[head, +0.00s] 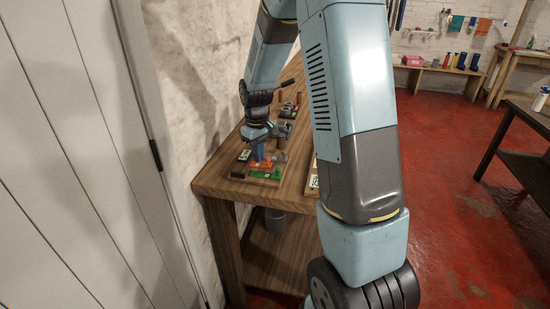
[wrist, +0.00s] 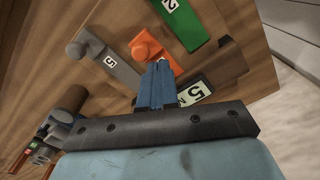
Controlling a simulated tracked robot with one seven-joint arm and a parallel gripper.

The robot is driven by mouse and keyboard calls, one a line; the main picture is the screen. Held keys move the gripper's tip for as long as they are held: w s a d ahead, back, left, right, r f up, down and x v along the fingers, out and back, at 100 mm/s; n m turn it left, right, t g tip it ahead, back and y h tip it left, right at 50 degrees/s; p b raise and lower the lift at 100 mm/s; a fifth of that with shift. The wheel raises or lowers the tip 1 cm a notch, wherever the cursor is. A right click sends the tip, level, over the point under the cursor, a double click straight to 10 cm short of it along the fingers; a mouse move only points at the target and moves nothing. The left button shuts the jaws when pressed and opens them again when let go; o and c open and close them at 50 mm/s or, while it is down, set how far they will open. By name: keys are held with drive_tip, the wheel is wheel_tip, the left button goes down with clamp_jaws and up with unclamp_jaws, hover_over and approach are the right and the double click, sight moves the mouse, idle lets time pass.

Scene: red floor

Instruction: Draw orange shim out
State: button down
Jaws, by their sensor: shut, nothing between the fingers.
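The orange shim (wrist: 148,46) lies flat on the wooden board in the wrist view, with a raised knob at one end. In the head view the orange shim (head: 262,164) sits between the green shim and the grey one. My gripper (wrist: 160,66) has its blue fingers shut and empty, with the tips right beside the orange shim in the picture. I cannot tell whether they touch it. In the head view my gripper (head: 258,156) points down over the board. The fingers hide a little of what lies under them.
A dark shim (wrist: 222,64) lies close to the fingers. The wooden table (head: 222,186) stands against the wall. More fixtures (head: 286,108) stand farther back on it.

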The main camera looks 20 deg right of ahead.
sight(270, 166)
drive_tip(key=shift+f, duration=0.5)
drive_tip(key=shift+s+f, duration=0.3)
drive_tip(key=shift+f, duration=0.1)
drive_tip(key=shift+s+d, duration=0.65)
drive_tip(key=shift+d, duration=0.25)
drive_tip(key=shift+s+d, duration=0.6)
drive_tip(key=shift+d, duration=0.25)
idle(0.5)
drive_tip(key=shift+w+a, duration=0.2)
drive_tip(key=shift+a, duration=0.05)
drive_tip(key=shift+r, duration=0.15)
drive_tip(key=shift+w+r, duration=0.15)
drive_tip(key=shift+r, duration=0.25)
drive_tip(key=shift+w+r, duration=0.15)
drive_tip(key=shift+r, duration=2.95)
